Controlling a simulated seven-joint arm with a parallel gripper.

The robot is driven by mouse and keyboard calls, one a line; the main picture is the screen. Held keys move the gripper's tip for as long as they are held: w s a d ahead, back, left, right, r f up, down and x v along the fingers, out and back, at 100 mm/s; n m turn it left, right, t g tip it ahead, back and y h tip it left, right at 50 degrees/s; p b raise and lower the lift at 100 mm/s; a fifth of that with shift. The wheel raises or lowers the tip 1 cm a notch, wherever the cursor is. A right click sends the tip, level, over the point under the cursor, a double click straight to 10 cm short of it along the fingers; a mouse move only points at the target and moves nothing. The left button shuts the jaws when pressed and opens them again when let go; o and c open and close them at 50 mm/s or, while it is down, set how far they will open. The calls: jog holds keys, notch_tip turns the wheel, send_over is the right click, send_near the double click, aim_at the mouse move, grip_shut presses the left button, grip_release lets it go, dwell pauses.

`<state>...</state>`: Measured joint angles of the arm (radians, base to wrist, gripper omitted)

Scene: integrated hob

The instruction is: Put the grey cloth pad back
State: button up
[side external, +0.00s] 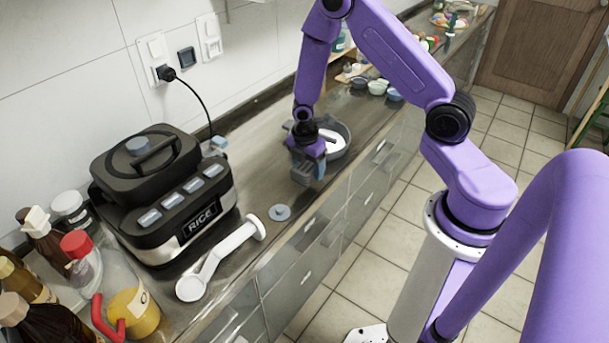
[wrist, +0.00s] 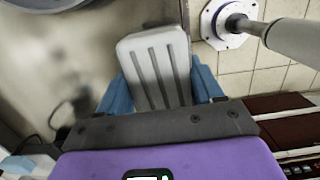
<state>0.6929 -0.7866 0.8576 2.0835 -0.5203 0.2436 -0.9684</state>
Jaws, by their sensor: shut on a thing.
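The grey cloth pad (wrist: 158,62) is a pale grey slab with darker ridges in the wrist view. It sits between the two blue fingers of my gripper (wrist: 163,88), which is shut on it. In the side view my gripper (side external: 307,163) is over the counter near its front edge, and the pad (side external: 301,174) is only partly visible there. I cannot tell whether the pad touches the counter.
A round grey pot (side external: 340,148) stands just behind my gripper. A black rice cooker (side external: 160,190), a white long-handled piece (side external: 222,258) and a small grey disc (side external: 279,212) lie to the left. Bottles (side external: 40,265) crowd the lower left. Small bowls (side external: 377,87) stand farther back.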

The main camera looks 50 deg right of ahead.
jog(key=shift+w+f, duration=0.35)
jog(key=shift+f, duration=0.05)
jog(key=f, duration=0.2)
jog(key=shift+w+d+f, duration=0.15)
jog(key=shift+w+f, duration=0.2)
jog(key=shift+w, duration=0.05)
jog(key=shift+f, duration=0.5)
jog(key=shift+f, duration=0.2)
jog(key=o, duration=1.2)
